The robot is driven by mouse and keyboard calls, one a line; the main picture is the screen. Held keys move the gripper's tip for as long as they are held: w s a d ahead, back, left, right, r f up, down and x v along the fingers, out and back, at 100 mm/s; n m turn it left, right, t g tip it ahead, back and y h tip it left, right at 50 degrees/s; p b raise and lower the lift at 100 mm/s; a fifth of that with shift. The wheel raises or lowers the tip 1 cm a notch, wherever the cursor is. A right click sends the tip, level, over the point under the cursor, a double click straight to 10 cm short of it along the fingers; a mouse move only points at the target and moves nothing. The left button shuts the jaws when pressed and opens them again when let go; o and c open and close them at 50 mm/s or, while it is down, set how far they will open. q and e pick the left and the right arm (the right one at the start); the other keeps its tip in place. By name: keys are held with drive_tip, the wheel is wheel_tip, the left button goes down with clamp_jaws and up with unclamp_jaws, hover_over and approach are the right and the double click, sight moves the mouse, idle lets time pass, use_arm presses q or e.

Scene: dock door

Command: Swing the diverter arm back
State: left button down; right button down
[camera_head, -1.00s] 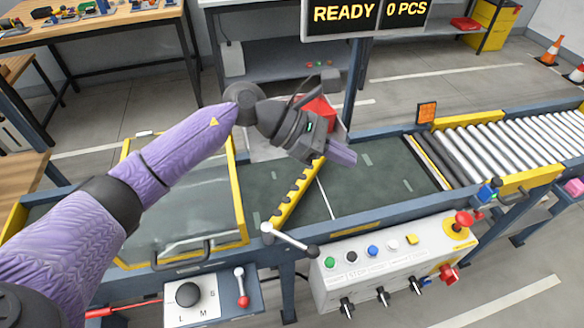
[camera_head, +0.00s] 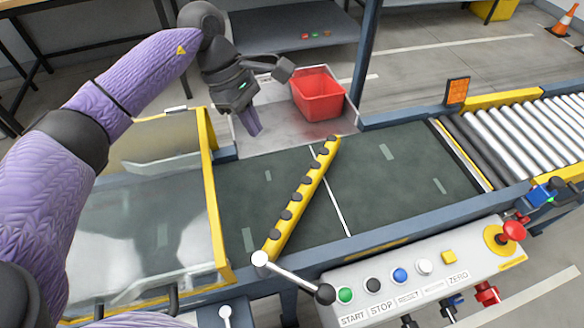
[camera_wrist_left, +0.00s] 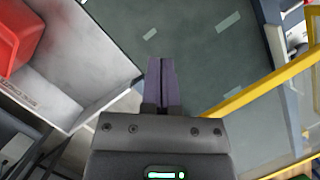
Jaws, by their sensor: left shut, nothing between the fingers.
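The yellow diverter arm (camera_head: 300,203) with dark rollers lies slantwise across the dark green conveyor belt (camera_head: 390,195). Its near end is by the front rail, where a metal lever with a black knob (camera_head: 325,293) sticks out to the right. Its far end reaches toward the back edge of the belt. My left gripper (camera_head: 254,130) is shut and empty, above the back edge of the belt, left of the diverter's far end and apart from it. In the left wrist view the shut fingers (camera_wrist_left: 162,85) point over the belt; the diverter does not show there.
A red bin (camera_head: 318,93) stands on a grey chute (camera_head: 285,125) behind the belt; it also shows in the wrist view (camera_wrist_left: 15,35). A yellow-framed clear guard (camera_head: 212,190) covers the belt's left part. Rollers (camera_head: 530,135) lie right; a control panel (camera_head: 420,275) stands in front.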

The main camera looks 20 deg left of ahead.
use_arm(q)
drive_tip(key=b+x, duration=0.2)
drive_tip(key=x, duration=0.8)
drive_tip(key=shift+d+f, duration=0.2)
drive_tip(key=shift+f, duration=0.05)
drive_tip(key=d, duration=0.2)
drive_tip(key=shift+s+d+r, duration=0.2)
drive_tip(key=shift+s+d, duration=0.05)
drive_tip(key=shift+d, duration=0.55)
drive_tip(key=shift+s, duration=0.1)
